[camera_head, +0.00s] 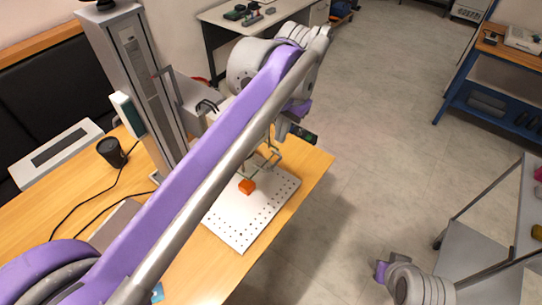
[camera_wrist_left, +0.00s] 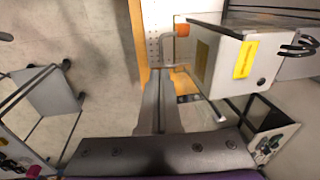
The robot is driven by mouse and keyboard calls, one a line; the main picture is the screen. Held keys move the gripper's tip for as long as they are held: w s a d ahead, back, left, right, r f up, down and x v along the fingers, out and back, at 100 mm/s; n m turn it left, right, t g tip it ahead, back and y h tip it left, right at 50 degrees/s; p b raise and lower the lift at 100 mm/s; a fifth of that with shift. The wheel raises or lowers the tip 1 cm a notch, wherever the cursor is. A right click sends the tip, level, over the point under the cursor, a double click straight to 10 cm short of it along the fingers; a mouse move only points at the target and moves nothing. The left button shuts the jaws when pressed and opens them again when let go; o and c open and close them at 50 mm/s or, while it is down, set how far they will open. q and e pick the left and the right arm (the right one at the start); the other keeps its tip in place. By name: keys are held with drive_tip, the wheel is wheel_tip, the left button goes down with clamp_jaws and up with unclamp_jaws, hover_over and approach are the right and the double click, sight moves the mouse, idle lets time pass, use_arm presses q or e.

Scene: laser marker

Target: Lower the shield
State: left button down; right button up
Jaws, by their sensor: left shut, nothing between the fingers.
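The laser marker (camera_head: 135,75) stands on the wooden table as a tall grey column with a head reaching toward me. In the left wrist view its grey box-shaped housing, which I take for the shield (camera_wrist_left: 202,62), carries yellow labels. A bent grey handle (camera_wrist_left: 168,48) sticks out on its left. My left gripper (camera_wrist_left: 158,76) is shut and empty, its fingertips close below the handle; contact is unclear. In the head view my left arm hides most of the housing. An orange block (camera_head: 247,186) sits on the white perforated plate (camera_head: 237,231) below. My right gripper's fingers are not seen.
A black cup (camera_head: 111,151) and cables lie left on the table (camera_head: 190,284). A grey cart (camera_head: 480,230) stands at the right. Open floor (camera_head: 385,150) lies between.

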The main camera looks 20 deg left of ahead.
sight(274, 164)
use_arm(q)
drive_tip(key=f, duration=0.4)
drive_tip(key=w+a+f, duration=0.1)
drive_tip(key=f, duration=0.3)
drive_tip(key=w+f, duration=0.1)
drive_tip(key=f, duration=0.3)
drive_tip(key=shift+a, duration=0.35)
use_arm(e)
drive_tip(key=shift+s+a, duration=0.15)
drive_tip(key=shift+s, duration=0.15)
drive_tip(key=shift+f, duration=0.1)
use_arm(q)
wheel_tip(274, 164, down, 18)
drive_tip(key=b, duration=1)
drive_tip(key=shift+s+f, duration=0.15)
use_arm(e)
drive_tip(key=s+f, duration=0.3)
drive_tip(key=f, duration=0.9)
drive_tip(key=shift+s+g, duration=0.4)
use_arm(q)
drive_tip(key=shift+d, duration=0.1)
